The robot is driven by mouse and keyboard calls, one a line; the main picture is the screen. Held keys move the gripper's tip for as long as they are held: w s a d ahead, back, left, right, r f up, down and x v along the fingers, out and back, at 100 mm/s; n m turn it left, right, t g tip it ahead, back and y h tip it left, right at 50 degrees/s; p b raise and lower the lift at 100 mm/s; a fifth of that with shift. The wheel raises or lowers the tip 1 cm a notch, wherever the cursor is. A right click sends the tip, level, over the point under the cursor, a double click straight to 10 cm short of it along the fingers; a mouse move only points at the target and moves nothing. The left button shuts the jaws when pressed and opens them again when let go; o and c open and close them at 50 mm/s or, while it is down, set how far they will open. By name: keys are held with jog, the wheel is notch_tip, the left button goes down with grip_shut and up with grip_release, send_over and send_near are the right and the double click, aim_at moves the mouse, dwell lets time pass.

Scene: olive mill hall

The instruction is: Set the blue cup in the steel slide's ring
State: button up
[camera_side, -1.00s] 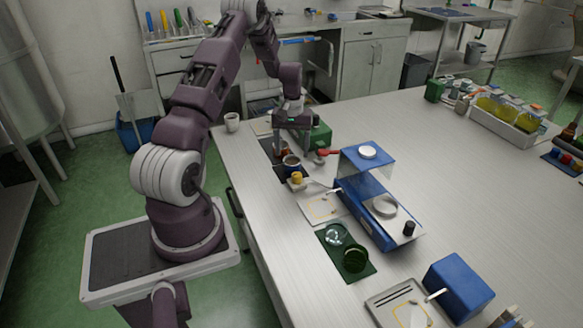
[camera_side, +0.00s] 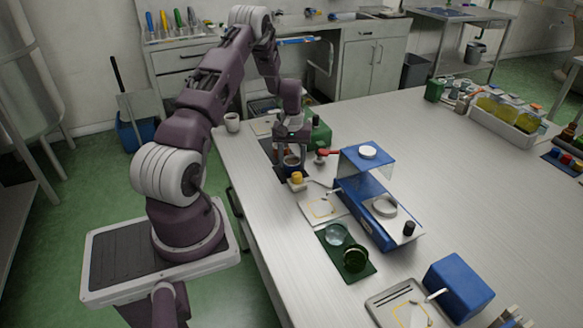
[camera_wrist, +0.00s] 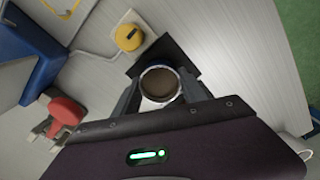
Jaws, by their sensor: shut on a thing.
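The blue cup (camera_side: 291,163) is at the near left part of the bench, over a dark mat (camera_side: 281,172). In the wrist view the cup (camera_wrist: 160,84) shows from above as a pale round rim with a brown inside. My gripper (camera_side: 291,156) points down with its jaws shut around the cup; the wrist view shows a finger on each side (camera_wrist: 162,92). I cannot tell whether the cup touches the mat. The steel slide (camera_side: 404,222) sticks out of a blue stand (camera_side: 362,207) to the right, with a round ring (camera_side: 385,206) and a black knob (camera_side: 409,228).
A yellow-topped piece (camera_side: 297,178) and a red-handled item (camera_side: 322,155) lie close to the cup. A green mat (camera_side: 365,275) with two glass dishes lies in front of the stand.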

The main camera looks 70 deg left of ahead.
jog(key=shift+r, duration=0.1)
notch_tip(320, 180, up, 6)
jog(key=shift+r, duration=0.25)
dwell(0.4)
notch_tip(320, 180, up, 17)
jog(key=w+d, duration=0.5)
jog(key=d, duration=0.5)
jog(key=w+d, duration=0.4)
jog(key=d, duration=0.6)
jog(key=w+d, duration=0.5)
jog(key=d, duration=0.5)
jog(key=shift+s+a+f, duration=0.1)
jog(key=shift+a+f, duration=0.05)
jog(key=shift+f, duration=3.6)
jog(key=shift+s+a+f, duration=0.1)
jog(key=shift+a+f, duration=0.05)
jog(key=shift+f, duration=3.55)
